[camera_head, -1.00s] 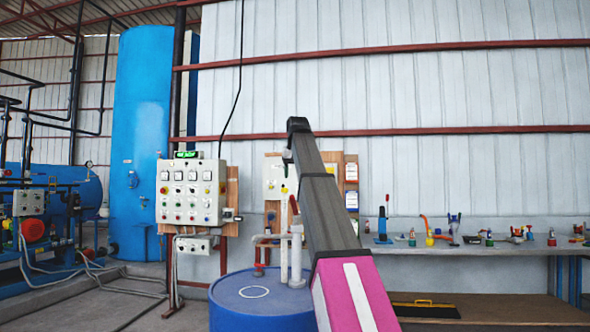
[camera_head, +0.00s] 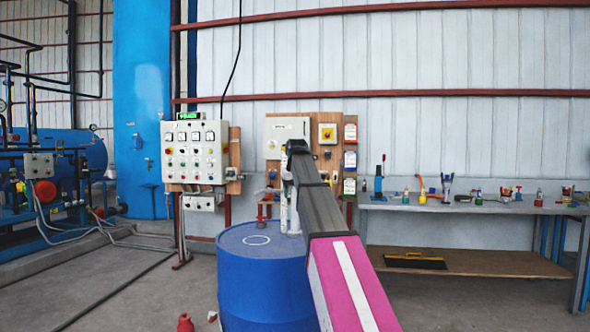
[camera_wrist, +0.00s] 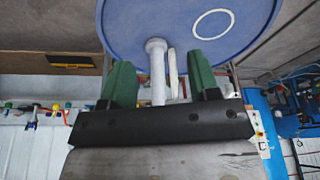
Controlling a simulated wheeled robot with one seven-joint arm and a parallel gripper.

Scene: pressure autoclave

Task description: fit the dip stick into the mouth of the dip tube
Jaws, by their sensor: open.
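My gripper (camera_wrist: 160,64) is open, its two green fingers wide apart in the wrist view. Between them, in that view, shows a white upright pipe (camera_wrist: 158,75) with a round flange on the blue drum (camera_wrist: 135,22); it may be the dip tube. A thin cream rod (camera_wrist: 173,70) shows close beside it, also between the fingers; it may be the dip stick. The fingers do not visibly grip either one. Whether the rod touches the pipe I cannot tell. In the head view my arm partly hides the white piping (camera_head: 294,215) on the drum (camera_head: 262,280), and the fingers are not discernible.
A control panel (camera_head: 195,152) stands left of the drum, with blue tanks behind. A workbench (camera_head: 470,208) with several small tools runs along the right wall. A black case (camera_head: 414,261) lies on its lower shelf. A red object (camera_head: 185,322) is on the floor.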

